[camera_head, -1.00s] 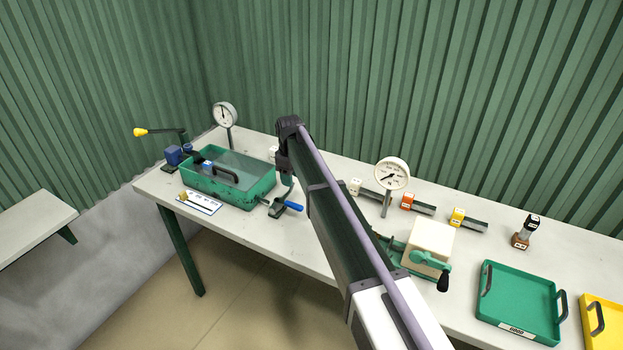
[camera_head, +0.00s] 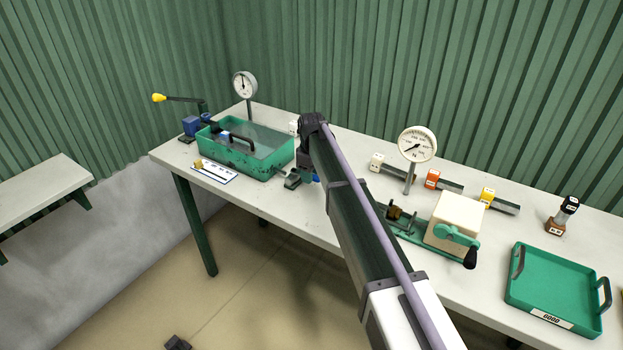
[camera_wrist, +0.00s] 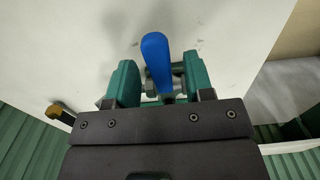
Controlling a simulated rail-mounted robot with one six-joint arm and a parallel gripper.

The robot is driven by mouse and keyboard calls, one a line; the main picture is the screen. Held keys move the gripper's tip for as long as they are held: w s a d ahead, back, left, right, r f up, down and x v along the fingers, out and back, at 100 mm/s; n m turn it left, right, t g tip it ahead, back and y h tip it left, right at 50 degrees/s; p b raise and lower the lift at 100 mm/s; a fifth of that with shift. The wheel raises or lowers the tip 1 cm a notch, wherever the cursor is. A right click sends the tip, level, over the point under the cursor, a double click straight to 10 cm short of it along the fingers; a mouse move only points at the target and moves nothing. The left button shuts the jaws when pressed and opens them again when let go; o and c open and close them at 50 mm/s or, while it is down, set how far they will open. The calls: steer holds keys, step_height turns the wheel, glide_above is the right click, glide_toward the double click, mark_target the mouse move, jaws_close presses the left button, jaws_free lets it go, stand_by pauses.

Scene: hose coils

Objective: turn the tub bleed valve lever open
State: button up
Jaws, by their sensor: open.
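The tub (camera_head: 268,168) is a green tray with clear liquid, standing at the left of the bench. The bleed valve (camera_head: 292,181) sits at its near right corner. In the wrist view the blue lever (camera_wrist: 155,50) stands up between the two green finger pads of my gripper (camera_wrist: 160,78). The gripper is open, with a pad on either side of the lever; a gap shows at least on the left. The fingertips are hidden in the head view.
A dial gauge (camera_head: 245,85) and a yellow-knobbed lever (camera_head: 159,98) stand by the tub. A card (camera_head: 216,173) lies in front of it. Right of my arm are a second gauge (camera_head: 417,145), a cranked box (camera_head: 457,220) and a green tray (camera_head: 550,290).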

steer(key=shift+r, duration=0.1)
steer(key=shift+c, duration=0.2)
jaws_close()
